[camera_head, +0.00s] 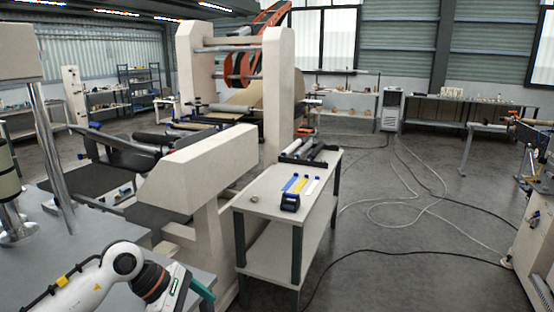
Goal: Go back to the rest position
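My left arm (122,262) is white with dark joints and comes in from the lower left, low in the view. At its end is my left gripper (190,290), dark with a light strip and a teal part at its tip. It is cut off by the bottom edge, so I cannot tell whether its fingers are open or shut, or whether the teal part is something held. My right arm and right gripper are not in view.
A grey surface (85,235) lies beside my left arm. A table (262,207) with rollers, coloured strips and a dark blue holder (290,202) stands at the centre. Behind it is the cream unwind machine (278,95). Cables (400,252) cross the open floor on the right.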

